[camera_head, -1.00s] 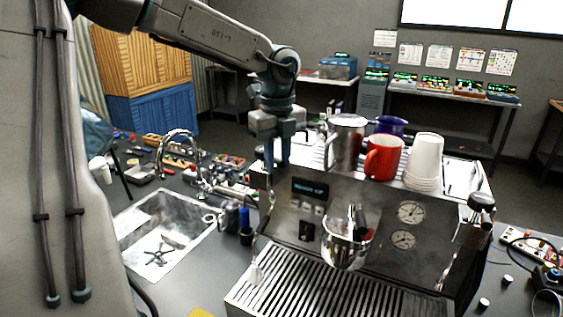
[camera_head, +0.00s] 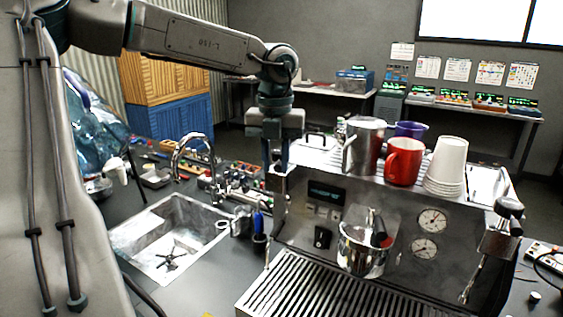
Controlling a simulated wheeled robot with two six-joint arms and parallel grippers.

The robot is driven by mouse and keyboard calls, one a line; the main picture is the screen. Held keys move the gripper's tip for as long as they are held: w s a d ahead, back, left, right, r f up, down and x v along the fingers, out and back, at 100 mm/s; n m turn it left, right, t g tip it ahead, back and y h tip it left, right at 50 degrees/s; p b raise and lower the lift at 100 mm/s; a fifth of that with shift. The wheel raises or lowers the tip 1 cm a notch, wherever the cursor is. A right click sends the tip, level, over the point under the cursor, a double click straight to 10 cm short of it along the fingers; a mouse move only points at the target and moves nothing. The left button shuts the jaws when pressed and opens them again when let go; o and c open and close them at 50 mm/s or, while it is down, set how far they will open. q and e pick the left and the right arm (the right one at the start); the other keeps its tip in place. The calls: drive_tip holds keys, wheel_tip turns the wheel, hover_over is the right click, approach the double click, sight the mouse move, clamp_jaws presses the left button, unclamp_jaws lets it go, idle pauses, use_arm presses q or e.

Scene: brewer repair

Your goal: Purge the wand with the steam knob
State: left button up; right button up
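The espresso machine (camera_head: 300,212) stands on the counter, its front panel facing me. My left gripper (camera_head: 277,165) points straight down at the machine's left upper corner. Its fingers cover whatever knob may be there; I cannot tell whether they touch or grip it. A black-topped knob (camera_head: 509,208) sits at the machine's right end, with a thin metal wand (camera_head: 472,280) below it. A thin wand also seems to hang at the left end, partly hidden. My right gripper is not in view.
A steel pitcher (camera_head: 363,150), red mug (camera_head: 403,163), purple cup (camera_head: 411,129) and stacked white cups (camera_head: 447,165) stand on the machine. A shiny metal vessel (camera_head: 362,256) is at its front, above the slatted drip tray (camera_head: 300,290). A sink (camera_head: 150,225) lies left.

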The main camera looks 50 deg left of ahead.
use_arm(q)
drive_tip(key=shift+s+a+m, duration=0.25)
drive_tip(key=shift+a+m, duration=0.2)
drive_tip(key=shift+m, duration=0.45)
drive_tip(key=shift+s+a+m, duration=0.2)
drive_tip(key=shift+a+m, duration=0.2)
drive_tip(key=shift+m, duration=0.5)
drive_tip(key=shift+s+a+m, duration=0.25)
drive_tip(key=shift+a+m, duration=0.2)
drive_tip(key=shift+m, duration=0.45)
drive_tip(key=o, duration=0.4)
drive_tip(key=shift+r, duration=0.1)
wheel_tip(320, 180, up, 7)
drive_tip(key=p, duration=0.5)
